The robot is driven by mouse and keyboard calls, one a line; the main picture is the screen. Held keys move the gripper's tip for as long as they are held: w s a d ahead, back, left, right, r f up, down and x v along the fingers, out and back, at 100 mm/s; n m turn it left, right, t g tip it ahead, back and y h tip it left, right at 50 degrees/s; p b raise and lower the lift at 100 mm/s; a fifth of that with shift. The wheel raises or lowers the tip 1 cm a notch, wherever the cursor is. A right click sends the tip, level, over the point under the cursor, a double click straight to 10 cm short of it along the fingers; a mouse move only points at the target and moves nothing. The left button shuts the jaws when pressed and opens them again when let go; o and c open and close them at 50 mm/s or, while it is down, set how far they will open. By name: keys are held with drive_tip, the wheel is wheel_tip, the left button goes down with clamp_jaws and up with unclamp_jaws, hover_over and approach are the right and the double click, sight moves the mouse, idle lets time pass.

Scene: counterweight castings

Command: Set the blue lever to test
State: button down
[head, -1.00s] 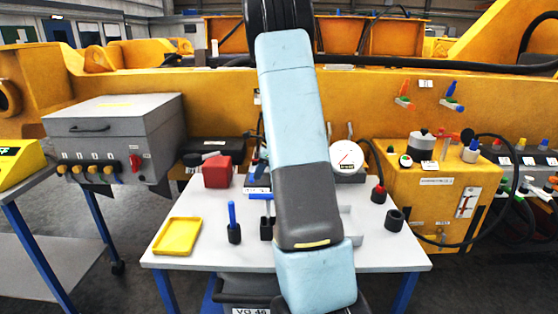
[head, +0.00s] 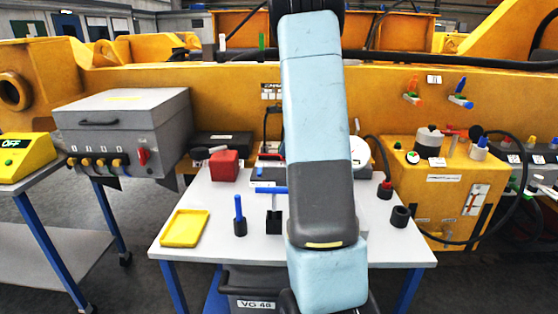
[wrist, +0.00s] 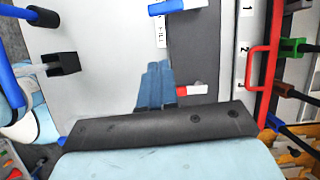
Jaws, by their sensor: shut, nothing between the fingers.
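In the wrist view a blue lever (wrist: 178,6) with a white part shows at the top edge, cut off by the frame, beside a small label that seems to read FILL. No lettering for test is readable. A red-and-white lever (wrist: 191,90) lies below it on the same grey panel. My gripper (wrist: 157,66) is shut and empty, its blue fingers side by side over the pale surface, left of both levers and apart from them. In the head view my arm hides my gripper and most of this panel.
A worktable (head: 190,256) bears a yellow tray (head: 185,228), a red block (head: 224,166) and an upright blue rod (head: 239,208) in a black holder. A red handle (wrist: 262,80) and green, brown and blue levers stand right in the wrist view. A yellow unit (head: 440,190) stands right.

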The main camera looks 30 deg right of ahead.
drive_tip(key=shift+v, duration=0.95)
drive_tip(key=shift+s, duration=0.1)
